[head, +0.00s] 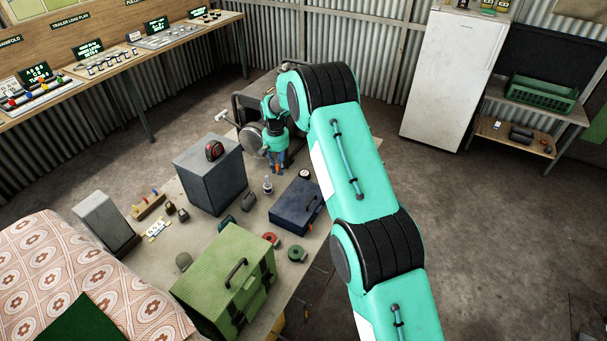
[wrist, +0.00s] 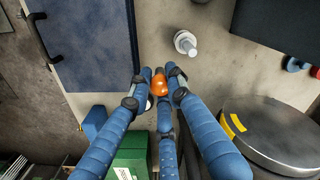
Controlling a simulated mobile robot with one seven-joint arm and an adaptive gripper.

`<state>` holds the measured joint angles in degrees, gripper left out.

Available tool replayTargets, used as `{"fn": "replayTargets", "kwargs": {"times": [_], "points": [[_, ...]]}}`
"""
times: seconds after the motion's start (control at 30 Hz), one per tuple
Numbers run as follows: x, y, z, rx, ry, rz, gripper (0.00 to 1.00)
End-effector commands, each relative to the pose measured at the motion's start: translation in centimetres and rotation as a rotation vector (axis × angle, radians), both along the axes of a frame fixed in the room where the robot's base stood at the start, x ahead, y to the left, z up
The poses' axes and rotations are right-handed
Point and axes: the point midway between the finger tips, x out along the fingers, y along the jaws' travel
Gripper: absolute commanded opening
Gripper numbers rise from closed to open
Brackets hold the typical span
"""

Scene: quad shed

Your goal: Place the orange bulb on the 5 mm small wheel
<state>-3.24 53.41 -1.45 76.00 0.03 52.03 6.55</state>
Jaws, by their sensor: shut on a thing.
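The orange bulb (wrist: 159,82) is held between the fingertips of my gripper (wrist: 160,77), which is shut on it above the table. In the head view my gripper (head: 278,162) is at the table's far side, with a small patch of orange at its tip. I cannot surely pick out the 5 mm small wheel. A small upright piece with a pale top and a round base (wrist: 185,42) stands on the table just beyond the bulb, apart from it; it also shows in the head view (head: 267,186). A small round pale-topped thing (head: 304,174) lies right of my gripper.
A dark blue case (head: 294,206) stands close by, left of my fingers in the wrist view. A grey block (head: 211,177) and a green toolbox (head: 225,279) stand on the table (head: 193,243). A large round metal lid (wrist: 278,135) is close on the right in the wrist view.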

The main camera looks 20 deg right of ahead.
Motion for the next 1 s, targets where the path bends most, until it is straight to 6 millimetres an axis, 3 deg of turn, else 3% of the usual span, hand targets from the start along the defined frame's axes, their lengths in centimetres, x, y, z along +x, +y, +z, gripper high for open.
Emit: {"fn": "replayTargets", "kwargs": {"times": [0.03, 0.2, 0.4, 0.6, 1.0], "points": [[1.2, -2.0, 0.1, 0.0, 0.0, 0.002, 0.08], [3.9, -7.2, 0.8, 0.0, -0.001, 0.028, 0.08], [5.7, -11.3, 1.4, 0.001, -0.001, 0.049, 0.08], [6.2, -13.0, 1.7, 0.001, 0.0, 0.059, 0.08], [6.3, -13.2, 1.7, 0.001, 0.001, 0.061, 0.08]]}}
